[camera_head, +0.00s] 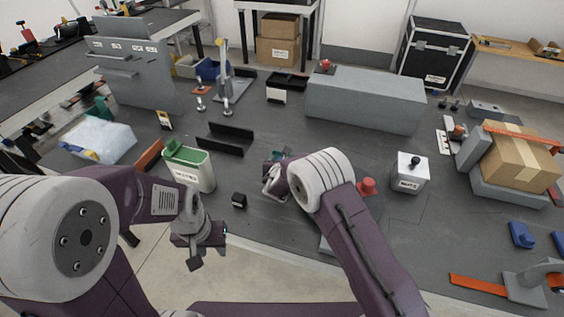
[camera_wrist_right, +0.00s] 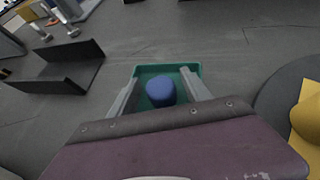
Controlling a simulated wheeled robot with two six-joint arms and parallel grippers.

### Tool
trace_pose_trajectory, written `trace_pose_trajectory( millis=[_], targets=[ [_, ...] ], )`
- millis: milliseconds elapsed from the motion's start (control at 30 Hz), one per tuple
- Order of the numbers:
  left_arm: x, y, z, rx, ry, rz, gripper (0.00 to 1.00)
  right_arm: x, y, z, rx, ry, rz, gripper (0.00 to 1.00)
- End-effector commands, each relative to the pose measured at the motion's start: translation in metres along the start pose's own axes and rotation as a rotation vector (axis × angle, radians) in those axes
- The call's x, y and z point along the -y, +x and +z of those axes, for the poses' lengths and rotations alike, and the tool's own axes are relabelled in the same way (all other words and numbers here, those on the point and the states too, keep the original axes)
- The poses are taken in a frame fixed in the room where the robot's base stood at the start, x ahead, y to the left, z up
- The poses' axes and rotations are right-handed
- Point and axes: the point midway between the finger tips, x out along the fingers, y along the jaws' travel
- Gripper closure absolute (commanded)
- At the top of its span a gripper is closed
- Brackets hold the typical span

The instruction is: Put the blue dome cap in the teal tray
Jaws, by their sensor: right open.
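The blue dome cap (camera_wrist_right: 161,91) shows in the right wrist view, between my right gripper's two fingers and within the outline of the teal tray (camera_wrist_right: 184,70). I cannot tell whether it touches the tray floor. My right gripper (camera_wrist_right: 160,88) is open over the tray, with a finger on each side of the cap. In the head view, my right gripper (camera_head: 273,178) and wrist hide most of the tray, and the cap is not clearly visible. My left gripper (camera_head: 205,240) hangs near the table's front edge, away from the tray; its jaws are unclear.
A black angled bracket (camera_head: 226,138) lies behind the tray. A green-topped bin (camera_head: 188,165) and small black block (camera_head: 239,200) stand left of it. A white box with a black knob (camera_head: 410,174) stands to the right. Bare tabletop lies between bracket and grey block (camera_head: 365,98).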

Motion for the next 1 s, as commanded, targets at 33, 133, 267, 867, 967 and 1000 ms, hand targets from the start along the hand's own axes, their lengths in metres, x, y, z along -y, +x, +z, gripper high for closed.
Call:
trace_pose_trajectory(
  millis=[33,133,267,867,967,1000],
  targets=[
    [0.0,-0.004,-0.001,0.0,0.0,0.0,0.64,0.0,-0.002,0.004,0.0,0.0,0.0,0.44],
    [0.0,-0.003,0.0,0.0,0.0,0.0,0.64,-0.001,-0.011,0.003,0.001,-0.001,0.002,0.44],
    [0.0,-0.003,0.0,0.0,0.0,0.0,0.64,-0.001,-0.038,0.003,0.001,-0.001,0.002,0.44],
    [0.0,-0.004,0.0,0.0,0.0,0.0,0.64,0.0,-0.122,0.002,0.001,0.001,0.0,0.44],
    [0.0,-0.004,0.0,0.0,0.0,0.0,0.64,0.0,-0.122,0.002,0.001,0.001,0.0,0.44],
    [0.0,-0.004,0.0,0.0,0.0,0.0,0.64,0.0,-0.121,0.002,0.0,0.001,0.0,0.44]
  ],
)
